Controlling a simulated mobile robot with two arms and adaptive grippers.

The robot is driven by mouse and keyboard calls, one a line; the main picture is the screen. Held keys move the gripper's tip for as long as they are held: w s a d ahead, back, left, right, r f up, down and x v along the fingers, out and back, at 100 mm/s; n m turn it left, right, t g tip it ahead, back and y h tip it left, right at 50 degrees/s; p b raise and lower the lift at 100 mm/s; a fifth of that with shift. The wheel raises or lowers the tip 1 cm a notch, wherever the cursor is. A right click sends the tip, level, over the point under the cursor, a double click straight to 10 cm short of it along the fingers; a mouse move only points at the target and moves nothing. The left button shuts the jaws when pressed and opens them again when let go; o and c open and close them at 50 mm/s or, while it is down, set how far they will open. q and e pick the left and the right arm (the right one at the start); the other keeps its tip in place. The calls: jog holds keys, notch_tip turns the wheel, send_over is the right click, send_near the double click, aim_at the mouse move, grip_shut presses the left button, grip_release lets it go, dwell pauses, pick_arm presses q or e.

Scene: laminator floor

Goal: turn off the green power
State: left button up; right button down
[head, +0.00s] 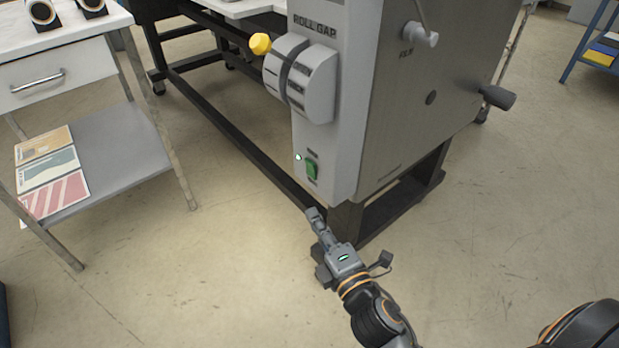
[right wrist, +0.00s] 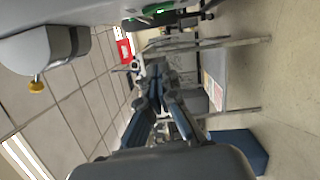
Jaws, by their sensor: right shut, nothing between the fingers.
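The green power switch (head: 312,170) is a small green rocker low on the grey front panel (head: 340,150) of the machine. A small lamp (head: 298,157) beside it glows green. My right gripper (head: 313,213) shows below the switch in the head view, apart from it, with its fingers shut and empty. In the right wrist view the shut fingers (right wrist: 158,78) point away from the camera. A green patch (right wrist: 158,8) shows at the top edge there; I cannot tell whether it is the switch. My left gripper is not in view.
A dark handle (head: 497,97) sticks out on the machine's right side. A cart (head: 100,180) with printed sheets stands at left. The floor between is clear.

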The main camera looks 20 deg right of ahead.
aim_at(313, 176)
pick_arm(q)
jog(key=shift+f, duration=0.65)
pick_arm(e)
jog(key=w+d, duration=0.1)
jog(key=w, duration=0.6)
jog(key=w+d, duration=0.1)
jog(key=w, duration=0.3)
jog(key=shift+d+r, duration=0.35)
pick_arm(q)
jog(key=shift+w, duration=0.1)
pick_arm(e)
jog(key=shift+d+r+p, duration=0.1)
jog(key=shift+p, duration=0.3)
jog(key=shift+w+d+r+m+p, duration=0.1)
jog(key=shift+d+m+p, duration=0.1)
jog(key=shift+m+p, duration=0.35)
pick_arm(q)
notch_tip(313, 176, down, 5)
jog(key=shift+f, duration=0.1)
